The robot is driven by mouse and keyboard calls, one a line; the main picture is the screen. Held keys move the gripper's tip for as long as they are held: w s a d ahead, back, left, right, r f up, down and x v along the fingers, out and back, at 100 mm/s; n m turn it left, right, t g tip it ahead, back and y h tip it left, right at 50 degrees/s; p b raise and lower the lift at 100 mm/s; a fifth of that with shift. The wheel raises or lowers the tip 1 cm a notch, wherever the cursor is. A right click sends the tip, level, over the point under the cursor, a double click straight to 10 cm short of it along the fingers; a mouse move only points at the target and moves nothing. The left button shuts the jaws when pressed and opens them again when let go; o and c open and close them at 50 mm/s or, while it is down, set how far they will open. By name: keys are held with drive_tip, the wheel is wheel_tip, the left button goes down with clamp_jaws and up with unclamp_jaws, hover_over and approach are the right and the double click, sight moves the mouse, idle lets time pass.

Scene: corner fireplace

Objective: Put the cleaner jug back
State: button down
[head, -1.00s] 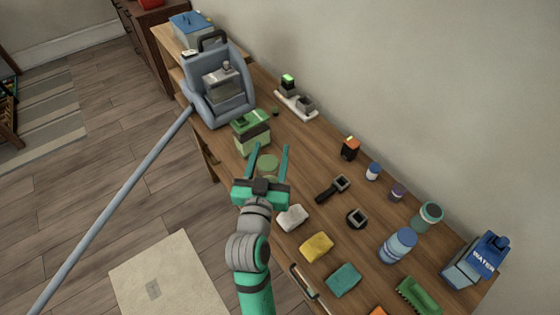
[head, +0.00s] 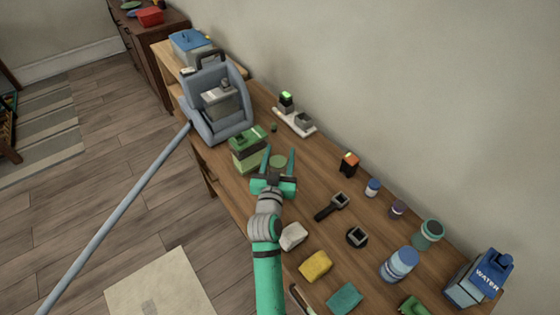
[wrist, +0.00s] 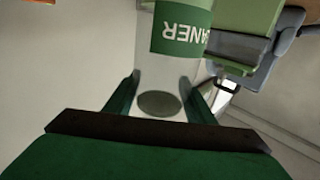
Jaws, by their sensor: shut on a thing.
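The cleaner jug (wrist: 182,30) is a pale see-through container with a green label reading "ANER" upside down in the wrist view. My gripper (wrist: 160,80) is shut on it, one finger on each side. In the head view my gripper (head: 279,151) is over the table beside the wall, and only the jug's round green end (head: 278,162) shows between the fingers. A green box-shaped container with a dark green top (head: 248,152) stands just left of it. Whether the jug touches the table I cannot tell.
A grey-blue machine (head: 203,130) with a long pole stands beyond the green container. A white charger tray (head: 297,123) lies near the wall. Sponges (head: 316,264), bottles (head: 398,264) and a blue water jug (head: 463,290) stand nearer. Bare tabletop (head: 315,172) lies right of my gripper.

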drive_tip(key=shift+w+f, duration=0.25)
drive_tip(key=shift+w+d+f, duration=0.1)
drive_tip(key=shift+f, duration=1.65)
drive_tip(key=c, duration=0.8)
unclamp_jaws()
